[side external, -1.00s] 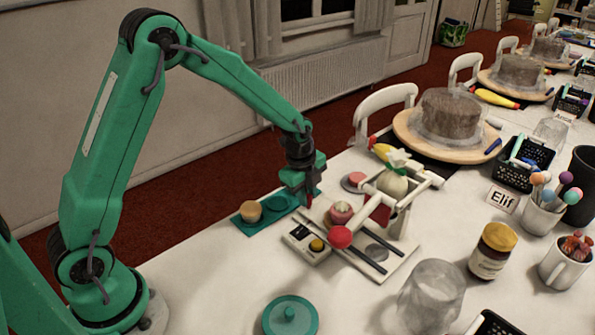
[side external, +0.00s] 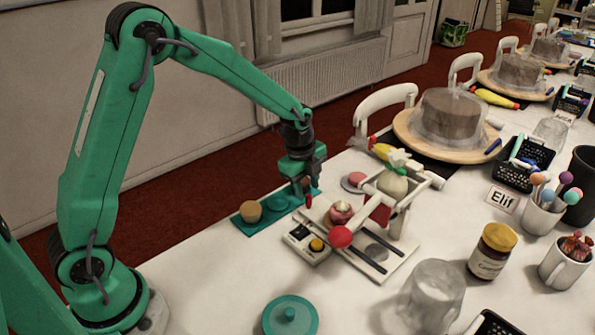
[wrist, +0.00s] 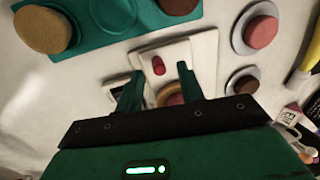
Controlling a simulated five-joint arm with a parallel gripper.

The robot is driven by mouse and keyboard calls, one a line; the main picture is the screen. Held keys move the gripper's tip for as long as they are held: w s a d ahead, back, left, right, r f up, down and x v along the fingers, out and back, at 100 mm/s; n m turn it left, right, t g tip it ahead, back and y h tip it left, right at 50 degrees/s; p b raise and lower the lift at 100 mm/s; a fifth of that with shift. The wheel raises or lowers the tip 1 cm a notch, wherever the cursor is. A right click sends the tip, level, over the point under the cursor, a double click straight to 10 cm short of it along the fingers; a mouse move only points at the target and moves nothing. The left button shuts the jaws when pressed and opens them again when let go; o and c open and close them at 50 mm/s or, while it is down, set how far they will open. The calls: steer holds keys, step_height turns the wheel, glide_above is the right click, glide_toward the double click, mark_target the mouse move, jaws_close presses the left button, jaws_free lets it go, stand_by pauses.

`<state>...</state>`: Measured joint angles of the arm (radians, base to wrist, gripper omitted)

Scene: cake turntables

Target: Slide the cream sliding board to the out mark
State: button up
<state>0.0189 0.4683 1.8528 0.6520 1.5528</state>
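The cream sliding board (side external: 318,215) lies flat at the centre of the table and carries a small pink-topped cake (side external: 341,211). A red upright peg (side external: 308,201) stands at the board's far-left end. My gripper (side external: 305,190) hangs just above that end, pointing down. In the wrist view its two green fingers (wrist: 160,78) are apart, with the red peg (wrist: 158,66) showing between them and nothing gripped. The board (wrist: 185,50) stretches ahead there, and the cake is partly hidden behind my gripper. I cannot make out the out mark.
A cream frame with a red ball-ended lever (side external: 341,237) stands over the board's right side. A button box (side external: 305,242) is beside it. A teal tray (side external: 272,205) with a tan round piece lies left. A teal lid (side external: 290,315) lies in front. A clear cover (side external: 432,290) stands front right.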

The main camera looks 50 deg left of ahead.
steer(key=shift+r, duration=2.05)
steer(key=s+r+n+t, duration=0.2)
steer(key=s+r+n, duration=0.6)
steer(key=s+r, duration=0.4)
steer(key=s+r+n+t, duration=0.1)
steer(key=s+n, duration=0.9)
steer(key=s, duration=0.3)
steer(key=shift+s+a+r+t, duration=0.3)
steer(key=shift+s+a, duration=0.1)
steer(key=shift+a, duration=0.05)
